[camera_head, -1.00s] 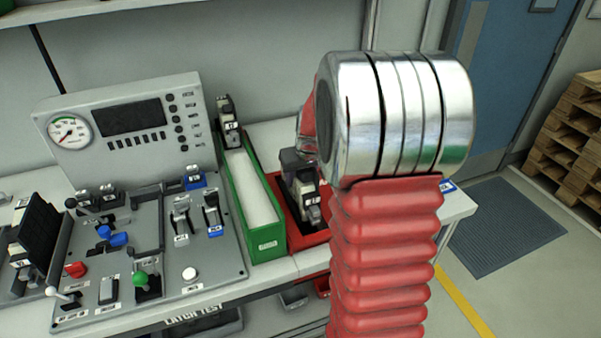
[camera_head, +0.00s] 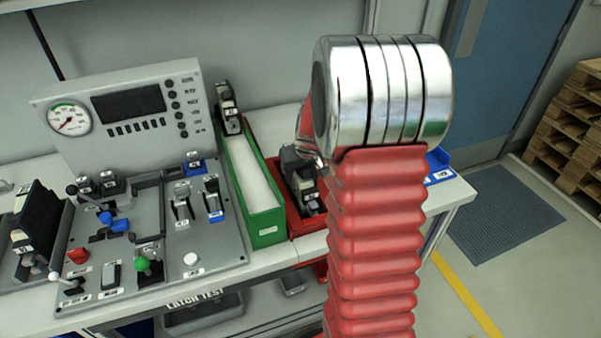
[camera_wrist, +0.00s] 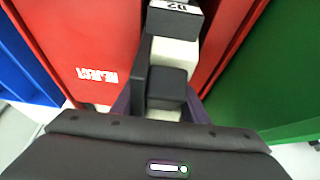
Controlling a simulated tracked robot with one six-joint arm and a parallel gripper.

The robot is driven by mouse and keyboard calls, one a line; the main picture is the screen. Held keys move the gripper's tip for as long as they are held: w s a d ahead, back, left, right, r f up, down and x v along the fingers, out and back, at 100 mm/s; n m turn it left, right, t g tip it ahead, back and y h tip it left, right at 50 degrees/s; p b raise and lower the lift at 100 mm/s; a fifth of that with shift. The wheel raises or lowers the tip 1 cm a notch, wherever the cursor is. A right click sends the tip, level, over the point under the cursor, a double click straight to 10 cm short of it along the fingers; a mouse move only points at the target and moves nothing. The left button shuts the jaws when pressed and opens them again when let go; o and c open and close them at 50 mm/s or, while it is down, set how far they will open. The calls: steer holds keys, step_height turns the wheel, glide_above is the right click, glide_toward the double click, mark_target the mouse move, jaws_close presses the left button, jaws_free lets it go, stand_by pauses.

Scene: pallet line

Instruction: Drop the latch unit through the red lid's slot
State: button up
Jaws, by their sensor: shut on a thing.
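The latch unit, black and cream with a small white label, shows in the head view (camera_head: 307,187) and the wrist view (camera_wrist: 173,52). My gripper (camera_wrist: 160,108) is shut on it; in the head view the gripper (camera_head: 295,163) is partly hidden behind my red arm. The red container marked REJECT (camera_wrist: 85,35) is under and around the unit in the wrist view. It also shows in the head view (camera_head: 308,224), below the unit. The slot is hidden by the unit and gripper, and I cannot tell whether the unit's lower end is inside it.
A green bin (camera_head: 268,229) stands directly left of the red one, with another latch unit (camera_head: 228,105) at its far end. A blue bin (camera_head: 438,172) is on the right. The test panel (camera_head: 120,240) with levers and switches fills the left of the bench.

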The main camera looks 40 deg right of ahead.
steer(key=shift+s+a+f, duration=0.1)
steer(key=shift+s+f, duration=0.55)
steer(key=shift+f, duration=0.25)
steer(key=o, duration=1.3)
steer(key=shift+o, duration=0.5)
steer(key=v, duration=0.5)
steer(key=w+v, duration=0.1)
steer(key=v, duration=0.8)
steer(key=shift+w+r, duration=0.2)
steer(key=shift+r, duration=0.55)
steer(key=shift+s+a+r, duration=0.1)
steer(key=shift+a+r, duration=0.1)
steer(key=shift+a, duration=0.1)
steer(key=s+a+r+n, duration=0.1)
steer(key=s+a+r, duration=0.15)
steer(key=a, duration=0.45)
steer(key=s+a+r, duration=0.2)
steer(key=s+a, duration=0.2)
steer(key=a, duration=0.2)
steer(key=s+a+n+t+y, duration=0.1)
steer(key=s+a, duration=0.9)
steer(key=s, duration=0.2)
steer(key=shift+a+n, duration=0.35)
steer(key=shift+n, duration=0.05)
